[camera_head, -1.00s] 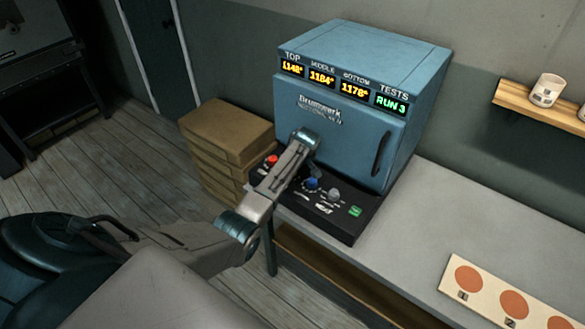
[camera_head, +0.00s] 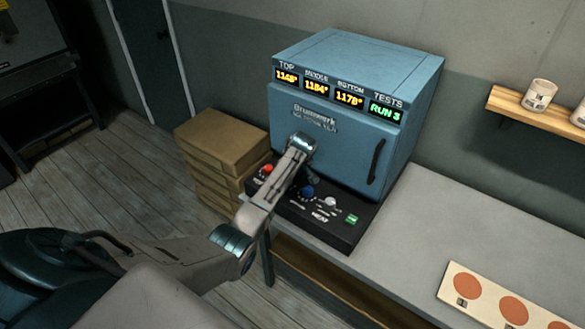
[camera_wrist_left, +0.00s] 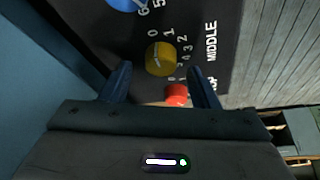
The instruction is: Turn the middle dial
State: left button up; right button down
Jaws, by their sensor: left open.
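The yellow dial (camera_wrist_left: 161,58) sits on the black control panel (camera_head: 335,233), with the word MIDDLE printed beside it in the left wrist view. My left gripper (camera_wrist_left: 160,72) is open, with one finger on each side near this dial and nothing held. I cannot tell whether the fingers touch it. In the head view my left arm hides the yellow dial. The red dial (camera_head: 267,170) and the blue dial (camera_head: 307,191) flank it; they also show in the left wrist view as red (camera_wrist_left: 176,93) and blue (camera_wrist_left: 126,4). My right gripper is out of view.
The blue kiln (camera_head: 345,150) stands behind the panel, its displays lit, TESTS reading RUN 3. A grey dial (camera_head: 330,201) and green button (camera_head: 352,219) are farther right on the panel. Stacked boxes (camera_head: 222,137) stand left.

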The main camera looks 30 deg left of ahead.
pick_arm(q)
jog(key=b+v, duration=0.2)
jog(key=v, duration=0.7)
jog(key=shift+b, duration=0.3)
